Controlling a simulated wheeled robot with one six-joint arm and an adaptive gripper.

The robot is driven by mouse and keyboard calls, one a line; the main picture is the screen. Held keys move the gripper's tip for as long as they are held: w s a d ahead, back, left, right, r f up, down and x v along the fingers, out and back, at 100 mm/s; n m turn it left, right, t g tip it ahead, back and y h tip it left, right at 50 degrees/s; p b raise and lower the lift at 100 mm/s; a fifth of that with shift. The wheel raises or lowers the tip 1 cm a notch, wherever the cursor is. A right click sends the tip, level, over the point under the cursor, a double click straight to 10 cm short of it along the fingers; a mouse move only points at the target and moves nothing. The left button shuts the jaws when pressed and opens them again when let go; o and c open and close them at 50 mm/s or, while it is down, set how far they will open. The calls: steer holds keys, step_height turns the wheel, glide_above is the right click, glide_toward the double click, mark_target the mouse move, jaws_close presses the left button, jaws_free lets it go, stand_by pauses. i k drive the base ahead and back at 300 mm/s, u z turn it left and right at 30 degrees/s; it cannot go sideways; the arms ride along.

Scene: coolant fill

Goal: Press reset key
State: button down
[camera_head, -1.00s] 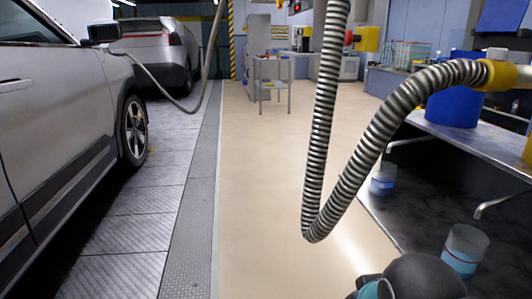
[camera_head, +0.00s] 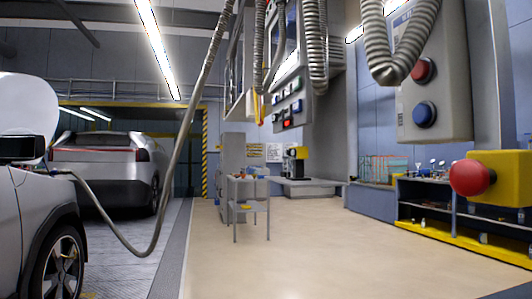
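A grey control box (camera_head: 445,75) hangs at the upper right, partly behind a corrugated hose. It carries a red round button (camera_head: 422,71) and, below it, a blue round button (camera_head: 424,114). Further back, another grey panel (camera_head: 322,88) has several small keys in columns, among them green ones and a lit red one (camera_head: 288,122). I cannot read any label, so I cannot tell which key is the reset key. My gripper is not in view.
A yellow box with a red mushroom button (camera_head: 470,177) juts in at the right. Corrugated hoses (camera_head: 395,70) hang from above. A grey cart (camera_head: 248,205) and a low shelf unit (camera_head: 475,235) stand beyond. Cars (camera_head: 105,165) are at the left. The middle floor is clear.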

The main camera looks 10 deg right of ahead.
mark_target(297, 105)
steer(key=i, duration=1.65)
steer(key=z, duration=0.05)
